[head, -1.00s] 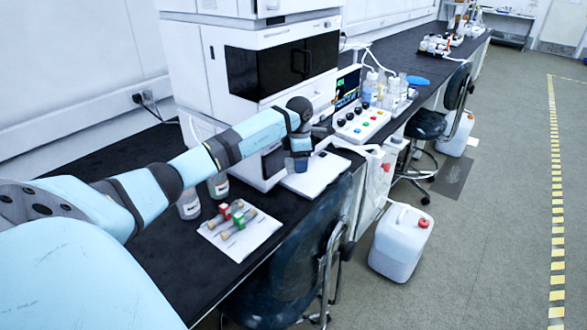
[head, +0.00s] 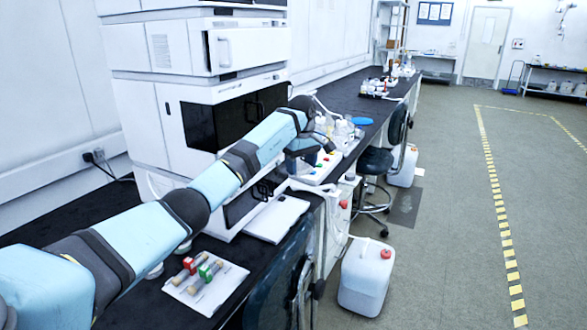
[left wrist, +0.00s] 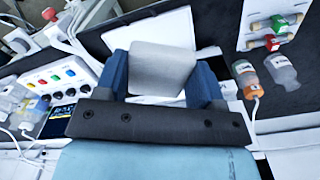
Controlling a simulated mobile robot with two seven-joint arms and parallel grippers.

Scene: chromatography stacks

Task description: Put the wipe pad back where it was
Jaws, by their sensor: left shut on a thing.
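The wipe pad (left wrist: 162,68) is a pale grey, rounded square between the two blue fingers of my left gripper (left wrist: 160,78) in the left wrist view. The gripper is shut on it. In the head view my left arm reaches over the bench to the front of the tall white instrument, and its wrist hides the fingers and the pad. Under the gripper in the left wrist view lies a flat white board (left wrist: 150,30); in the head view this board (head: 277,218) lies bare at the bench's front edge. My right gripper is not in view.
A white sheet (head: 206,288) with red- and green-marked vials lies on the near bench. A button panel (head: 318,168) and bottles (head: 345,132) stand beyond the board. The white instrument (head: 160,125) rises behind. A chair (head: 280,275) and white canister (head: 366,278) stand on the floor.

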